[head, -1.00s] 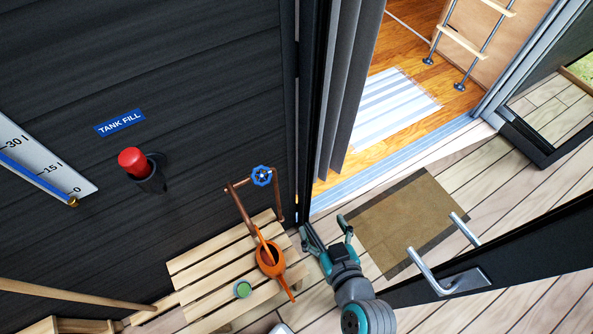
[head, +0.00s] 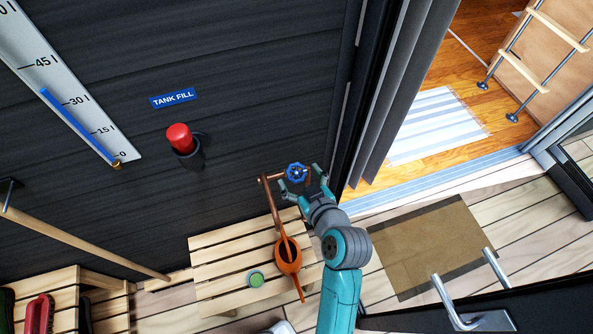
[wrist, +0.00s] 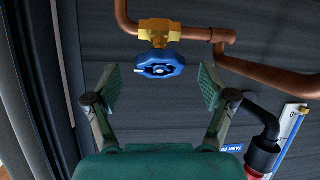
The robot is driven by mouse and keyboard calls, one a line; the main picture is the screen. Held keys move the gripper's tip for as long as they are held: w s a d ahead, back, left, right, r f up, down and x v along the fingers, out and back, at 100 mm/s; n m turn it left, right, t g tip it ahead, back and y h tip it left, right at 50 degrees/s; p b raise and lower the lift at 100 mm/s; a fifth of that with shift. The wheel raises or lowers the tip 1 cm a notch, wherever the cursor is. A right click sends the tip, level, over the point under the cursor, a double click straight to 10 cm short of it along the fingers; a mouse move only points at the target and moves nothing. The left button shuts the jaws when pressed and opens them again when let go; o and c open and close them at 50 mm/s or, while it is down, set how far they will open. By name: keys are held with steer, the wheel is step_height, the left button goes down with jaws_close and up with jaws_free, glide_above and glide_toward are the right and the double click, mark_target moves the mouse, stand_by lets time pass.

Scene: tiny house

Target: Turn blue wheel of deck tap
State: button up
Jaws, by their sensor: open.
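The blue wheel (head: 296,172) of the deck tap sits on a copper pipe (head: 268,197) in front of the dark wall. In the wrist view the blue wheel (wrist: 160,65) hangs below a brass valve body (wrist: 159,30), just beyond and between the fingers. My gripper (head: 302,183) is open at the wheel, with one finger to each side of it. In the wrist view my gripper (wrist: 156,88) shows a gap between each fingertip and the wheel; neither finger seems to touch it.
A slatted wooden table (head: 215,262) stands below the tap with an orange watering can (head: 288,256) and a green-topped tin (head: 255,279). A doorway opens right.

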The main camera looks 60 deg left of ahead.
steer(key=shift+x, duration=1.3)
steer(key=shift+c, duration=0.3)
steer(key=c, duration=1.1)
steer(key=shift+n, duration=0.3)
steer(key=n+g, duration=0.2)
steer(key=n, duration=0.1)
steer(key=shift+n, duration=0.4)
steer(key=shift+n+g+h, duration=0.6)
steer(key=shift+n+g, duration=0.6)
steer(key=shift+n, duration=0.7)
